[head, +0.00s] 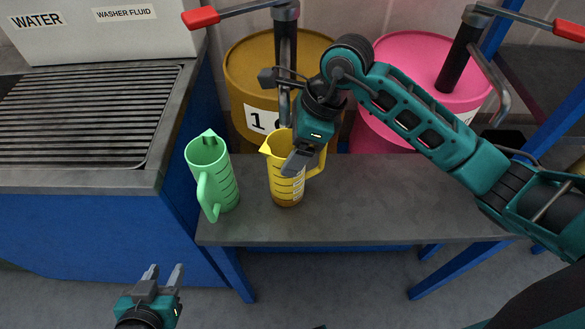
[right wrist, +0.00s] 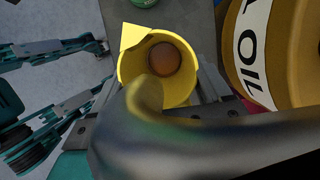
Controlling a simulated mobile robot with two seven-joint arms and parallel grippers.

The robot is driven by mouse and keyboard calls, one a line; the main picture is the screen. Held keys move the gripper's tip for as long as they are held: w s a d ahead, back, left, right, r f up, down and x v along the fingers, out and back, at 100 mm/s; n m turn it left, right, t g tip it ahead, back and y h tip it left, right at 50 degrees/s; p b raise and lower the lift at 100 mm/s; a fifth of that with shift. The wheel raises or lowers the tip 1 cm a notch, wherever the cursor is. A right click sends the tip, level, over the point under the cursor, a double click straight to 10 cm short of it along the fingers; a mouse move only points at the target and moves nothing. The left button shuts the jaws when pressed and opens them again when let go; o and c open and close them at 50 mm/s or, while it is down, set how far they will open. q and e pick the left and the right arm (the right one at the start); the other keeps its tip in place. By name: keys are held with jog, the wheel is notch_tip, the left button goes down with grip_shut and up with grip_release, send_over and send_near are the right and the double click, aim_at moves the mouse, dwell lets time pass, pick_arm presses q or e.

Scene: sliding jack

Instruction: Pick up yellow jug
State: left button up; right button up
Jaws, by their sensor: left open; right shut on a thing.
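The yellow jug (head: 286,188) is upright at the grey bench, below the brown drum's spout, with its pouring lip to the left. My right gripper (head: 297,162) is shut on it from above and hides part of its rim. I cannot tell whether its base touches the bench. The right wrist view looks down into the yellow jug (right wrist: 128,72), with brownish liquid at its bottom. My left gripper (head: 163,275) is open and empty, low in front of the bench.
A green jug (head: 221,187) stands left of the yellow one on the bench (head: 400,200). A brown drum (head: 250,60) and a pink drum (head: 400,60) with pumps stand behind. A dark spout (right wrist: 220,140) crosses close above the jug. The bench's right part is clear.

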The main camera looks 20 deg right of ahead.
jog(key=c, duration=0.8)
jog(key=shift+r, duration=0.15)
